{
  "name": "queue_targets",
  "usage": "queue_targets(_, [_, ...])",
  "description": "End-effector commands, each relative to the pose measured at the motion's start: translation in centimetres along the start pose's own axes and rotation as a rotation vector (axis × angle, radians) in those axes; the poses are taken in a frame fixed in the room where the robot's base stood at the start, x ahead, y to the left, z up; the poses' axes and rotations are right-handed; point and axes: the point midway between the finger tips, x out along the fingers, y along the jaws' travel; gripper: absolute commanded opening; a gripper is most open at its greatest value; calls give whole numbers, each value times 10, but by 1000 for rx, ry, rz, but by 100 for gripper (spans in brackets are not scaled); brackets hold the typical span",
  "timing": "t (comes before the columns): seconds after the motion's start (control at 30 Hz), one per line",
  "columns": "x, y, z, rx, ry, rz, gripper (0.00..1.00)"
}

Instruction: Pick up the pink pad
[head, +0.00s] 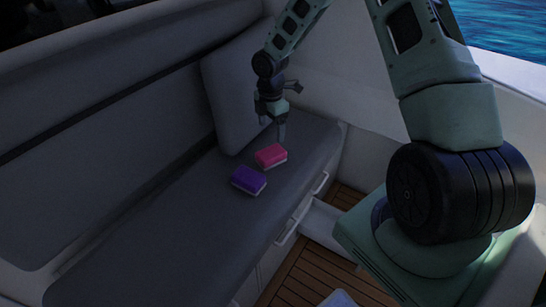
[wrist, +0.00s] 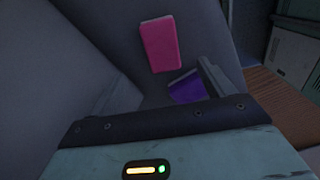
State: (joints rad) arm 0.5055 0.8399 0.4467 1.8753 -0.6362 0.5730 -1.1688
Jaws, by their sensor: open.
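The pink pad (head: 271,155) lies on the grey bench seat, pink side up with a pale underside. In the wrist view the pink pad (wrist: 160,45) shows beyond the jaws. My gripper (head: 273,132) is above the seat, just behind the pink pad and apart from it in the head view. It points down and its jaws are open and empty. In the wrist view the two fingers stand apart at left and right, and the gripper body fills the bottom.
A purple pad (head: 249,180) lies on the seat close to the pink one; the wrist view shows it (wrist: 187,88) partly hidden by the right finger. A grey cushion (head: 232,90) leans on the backrest near my gripper. The front of the bench seat (head: 150,245) is clear.

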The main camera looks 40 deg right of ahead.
Motion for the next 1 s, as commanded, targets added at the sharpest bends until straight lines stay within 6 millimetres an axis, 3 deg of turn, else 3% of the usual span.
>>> queue_targets(0.1, [27,-1,-1,-1,1,-3,81])
queue_targets(0.3, [58,0,-1,1,1,-2,81])
queue_targets(0.57, [76,-2,-1,2,0,-2,81])
queue_targets(0.8, [110,-4,-2,2,1,-1,81])
queue_targets(1.0, [119,-3,-1,3,1,1,81])
